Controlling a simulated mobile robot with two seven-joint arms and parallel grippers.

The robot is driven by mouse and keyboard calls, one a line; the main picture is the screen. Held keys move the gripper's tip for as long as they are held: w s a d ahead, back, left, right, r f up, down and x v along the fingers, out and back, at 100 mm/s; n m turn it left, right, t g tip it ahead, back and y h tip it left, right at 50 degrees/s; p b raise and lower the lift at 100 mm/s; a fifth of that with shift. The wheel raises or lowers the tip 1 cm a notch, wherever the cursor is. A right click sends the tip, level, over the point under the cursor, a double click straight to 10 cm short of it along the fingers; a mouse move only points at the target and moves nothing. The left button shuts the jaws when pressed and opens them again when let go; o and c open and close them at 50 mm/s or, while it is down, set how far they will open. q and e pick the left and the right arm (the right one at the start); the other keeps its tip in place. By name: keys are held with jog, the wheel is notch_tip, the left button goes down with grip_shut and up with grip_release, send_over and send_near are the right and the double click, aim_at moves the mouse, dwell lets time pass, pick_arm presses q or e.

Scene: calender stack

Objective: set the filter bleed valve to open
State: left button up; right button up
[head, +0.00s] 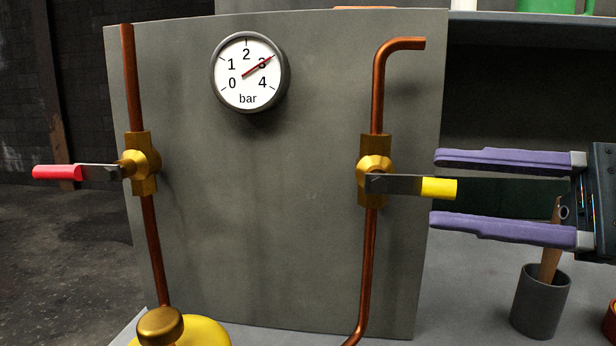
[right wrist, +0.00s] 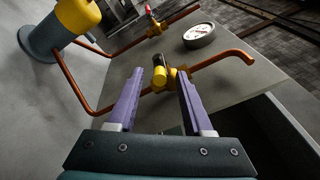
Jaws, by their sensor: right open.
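A brass valve (head: 375,168) sits on the right copper pipe, its flat lever lying level across the pipe and pointing right. The lever ends in a yellow grip (head: 438,188). My right gripper (head: 434,189) comes in from the right, open, with one purple finger above the yellow grip and one below. No contact shows. In the right wrist view the yellow grip (right wrist: 159,78) appears between the fingertips. A second brass valve (head: 141,163) on the left pipe has a level lever with a red grip (head: 57,172) pointing left. No label names either valve. My left gripper is not in view.
A round gauge (head: 249,72) on the grey panel (head: 270,200) reads near 3 bar. A dark cup (head: 541,303) holding a wooden-handled item stands below my right gripper. A yellow vessel (head: 205,332) with a brass cap is at lower left.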

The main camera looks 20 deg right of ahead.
aim_at(432, 178)
jog(key=shift+x, duration=1.5)
jog(key=shift+c, duration=0.3)
grip_shut()
